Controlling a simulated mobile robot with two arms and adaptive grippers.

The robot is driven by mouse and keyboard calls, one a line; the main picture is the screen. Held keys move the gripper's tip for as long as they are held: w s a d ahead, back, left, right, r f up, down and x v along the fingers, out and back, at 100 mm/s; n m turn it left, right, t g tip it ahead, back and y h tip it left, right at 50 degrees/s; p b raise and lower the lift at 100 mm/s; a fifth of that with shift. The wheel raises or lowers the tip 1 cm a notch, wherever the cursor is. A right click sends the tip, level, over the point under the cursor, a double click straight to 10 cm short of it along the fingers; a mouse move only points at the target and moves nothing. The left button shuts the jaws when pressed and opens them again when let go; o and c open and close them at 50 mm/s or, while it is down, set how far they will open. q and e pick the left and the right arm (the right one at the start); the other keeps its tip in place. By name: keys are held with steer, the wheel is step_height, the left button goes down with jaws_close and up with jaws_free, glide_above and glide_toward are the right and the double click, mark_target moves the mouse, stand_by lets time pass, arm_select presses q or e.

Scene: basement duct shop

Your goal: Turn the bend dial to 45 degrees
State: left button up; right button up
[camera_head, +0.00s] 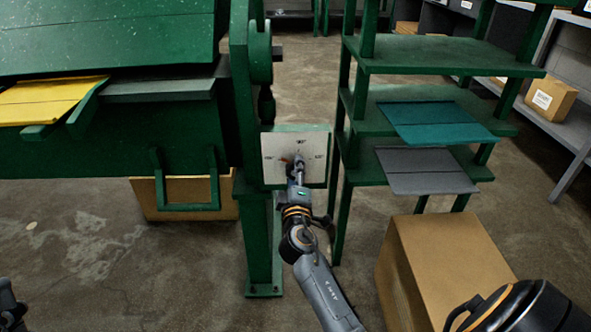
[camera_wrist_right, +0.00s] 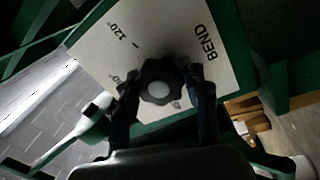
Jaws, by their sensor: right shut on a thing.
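The bend dial is a black lobed knob with a pale centre (camera_wrist_right: 157,91). It sits on a white plate (camera_wrist_right: 98,52) marked BEND and 120°; a second number there is partly covered. In the head view the plate (camera_head: 318,172) is on the green machine's post, with 90° at the top and marks to either side. My right gripper (camera_head: 298,162) reaches up to the plate and is shut on the knob, one finger on each side. Which mark the knob points to cannot be told. A dark part of my left arm (camera_head: 9,306) shows at the lower left edge; its fingers cannot be made out.
The green machine (camera_head: 190,150) fills the left, with a yellow sheet (camera_head: 45,100) on it. A green rack (camera_head: 455,60) with teal and grey sheets stands close right of the plate. A cardboard box (camera_head: 440,265) is right of my right arm. Floor shows at lower left.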

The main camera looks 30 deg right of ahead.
arm_select(q)
steer(key=shift+w+d+f+g+y+p, duration=0.2)
steer(key=shift+w+f+g, duration=0.35)
steer(key=shift+w, duration=0.25)
steer(key=shift+w+d+f+g+y+p, duration=0.1)
steer(key=shift+w+f+g+y, duration=0.1)
steer(key=shift+w+f+g, duration=0.45)
arm_select(e)
steer(key=shift+r+n, duration=0.1)
steer(key=shift+n, duration=1.2)
arm_select(q)
steer(key=shift+w+r, duration=0.15)
arm_select(e)
steer(key=o, duration=1.2)
steer(key=shift+c, duration=0.2)
steer(key=v, duration=1.2)
